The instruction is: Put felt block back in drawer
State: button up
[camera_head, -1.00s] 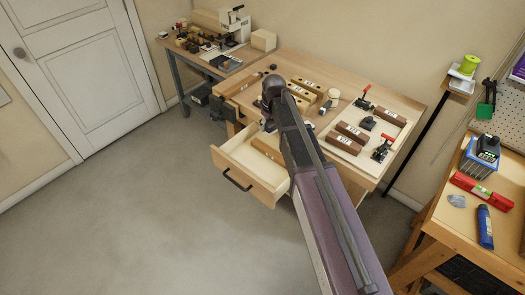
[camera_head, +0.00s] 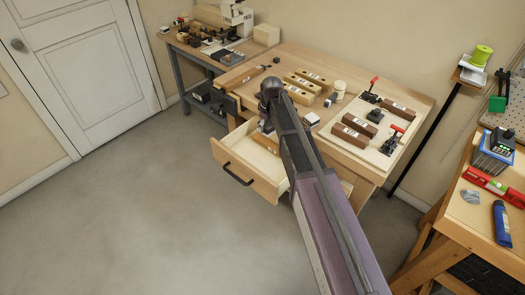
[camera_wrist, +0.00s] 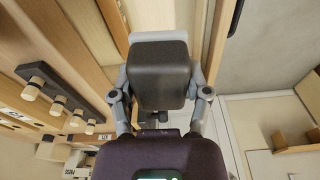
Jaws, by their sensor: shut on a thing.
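In the wrist view my gripper (camera_wrist: 160,100) is shut on a dark grey block with a pale edge, the felt block (camera_wrist: 160,72), with one finger on each side. In the head view my own arm reaches over the bench's front, and the gripper and block are mostly hidden behind it. The drawer (camera_head: 236,168) is pulled open below the bench top. Its front panel has a black handle, and a wooden piece (camera_head: 266,146) lies inside it. In the wrist view the held block appears beside the drawer's wooden edges; its height above the drawer is unclear.
The bench top (camera_head: 290,62) holds several labelled wooden blocks, a white jar (camera_head: 340,88) and red-handled clamps (camera_head: 373,92). A second bench with a red level (camera_head: 487,182) and a blue can (camera_head: 501,222) stands at right. The floor left of the drawer is clear.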

jog(key=n+b, duration=0.1)
jog(key=b, duration=1.1)
send_over(260, 162)
notch_tip(260, 162, down, 13)
jog(key=shift+s+d, duration=0.2)
jog(key=shift+d, duration=0.05)
jog(key=shift+f, duration=0.3)
jog(key=shift+f+b, duration=2.85)
jog(key=shift+b, duration=0.15)
jog(key=shift+f+b, duration=1.6)
jog(key=shift+b, duration=0.05)
dwell(0.8)
